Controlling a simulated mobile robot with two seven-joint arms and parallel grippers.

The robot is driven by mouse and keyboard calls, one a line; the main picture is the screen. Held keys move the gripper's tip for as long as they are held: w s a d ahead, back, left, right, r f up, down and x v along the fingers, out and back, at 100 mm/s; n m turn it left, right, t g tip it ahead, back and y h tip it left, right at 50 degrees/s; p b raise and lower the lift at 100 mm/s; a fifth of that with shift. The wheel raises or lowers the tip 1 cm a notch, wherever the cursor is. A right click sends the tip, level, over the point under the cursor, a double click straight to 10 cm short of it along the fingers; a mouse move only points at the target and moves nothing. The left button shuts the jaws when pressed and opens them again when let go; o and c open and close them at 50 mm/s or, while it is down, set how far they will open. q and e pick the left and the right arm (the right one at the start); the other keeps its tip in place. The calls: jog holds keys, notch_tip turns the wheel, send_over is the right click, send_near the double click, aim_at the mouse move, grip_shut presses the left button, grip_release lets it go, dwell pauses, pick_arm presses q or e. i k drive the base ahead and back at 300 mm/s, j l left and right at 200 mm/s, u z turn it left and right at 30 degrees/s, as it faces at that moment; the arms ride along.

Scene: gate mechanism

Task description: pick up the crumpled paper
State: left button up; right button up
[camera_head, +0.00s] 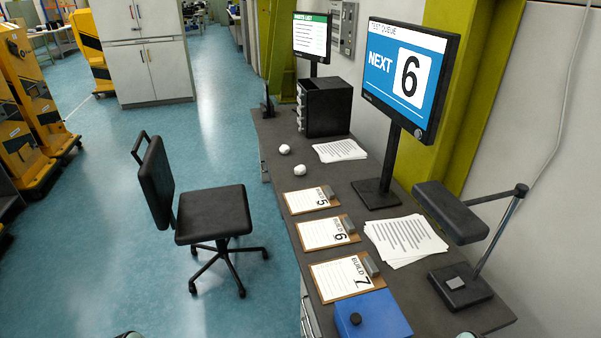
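Two small white crumpled paper balls lie on the dark desk near its left edge. The farther crumpled paper (284,149) is closer to the edge. The nearer crumpled paper (299,170) is just above the clipboard marked 5. Neither gripper can be made out. Only small rounded bits, perhaps of my arms, show at the bottom edge of the picture, well apart from the paper balls.
The desk (268,128) holds clipboards 5 (308,200), 6 (325,233) and 7 (340,278), paper stacks (340,151), a monitor (408,75), black drawers (325,107), a lamp (452,211) and a blue box (372,316). A chair (212,213) stands left; floor beyond is open.

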aim_at(299, 170)
jog(key=i+j, duration=0.35)
jog(key=j, duration=0.2)
jog(key=i+j+u, duration=0.15)
jog(key=i+j, duration=0.2)
jog(key=j, duration=0.2)
